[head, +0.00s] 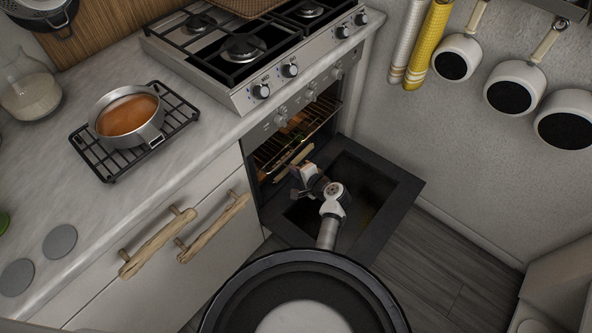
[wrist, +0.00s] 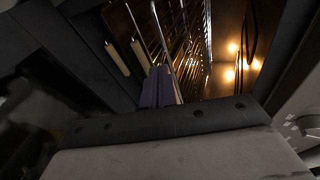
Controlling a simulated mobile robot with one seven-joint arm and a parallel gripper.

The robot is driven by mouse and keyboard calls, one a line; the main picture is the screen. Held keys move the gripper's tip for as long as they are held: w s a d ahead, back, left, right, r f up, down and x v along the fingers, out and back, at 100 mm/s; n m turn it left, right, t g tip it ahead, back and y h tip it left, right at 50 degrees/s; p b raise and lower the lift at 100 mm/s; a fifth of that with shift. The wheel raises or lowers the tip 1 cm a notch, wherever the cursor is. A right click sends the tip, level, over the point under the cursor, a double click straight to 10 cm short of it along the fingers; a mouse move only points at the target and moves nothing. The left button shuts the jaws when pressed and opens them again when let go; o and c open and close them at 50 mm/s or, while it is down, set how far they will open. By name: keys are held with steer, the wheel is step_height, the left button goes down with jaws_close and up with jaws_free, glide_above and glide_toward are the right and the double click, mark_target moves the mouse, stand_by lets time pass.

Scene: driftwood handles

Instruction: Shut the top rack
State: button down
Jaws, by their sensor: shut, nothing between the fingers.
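The oven (head: 262,180) stands open, with its dark door (head: 385,205) folded down. Inside, the wire top rack (head: 300,132) shows under a warm light. A pale wooden bar (head: 293,164) lies across the opening near my gripper; I cannot tell which rack it belongs to. My gripper (head: 296,186) is at the oven mouth above the lowered door, shut and empty. In the wrist view, the shut fingers (wrist: 158,88) point toward the rack wires (wrist: 182,40). Two pale wooden pieces (wrist: 117,58) show left of the fingers. Contact with a rack cannot be told.
A stove (head: 250,60) with knobs sits above the oven. A pot of orange soup (head: 128,115) stands on a black trivet on the counter (head: 60,195). Driftwood handles (head: 213,228) stick out from the cabinet to the left. Pans hang on the right wall. Floor (head: 440,265) is clear right of the door.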

mark_target(269, 153)
steer(key=w+a, duration=0.2)
steer(key=w+a+b, duration=0.1)
steer(key=a, duration=0.2)
steer(key=w+a+b, duration=0.1)
steer(key=w+a, duration=0.1)
steer(key=shift+w+a, duration=0.3)
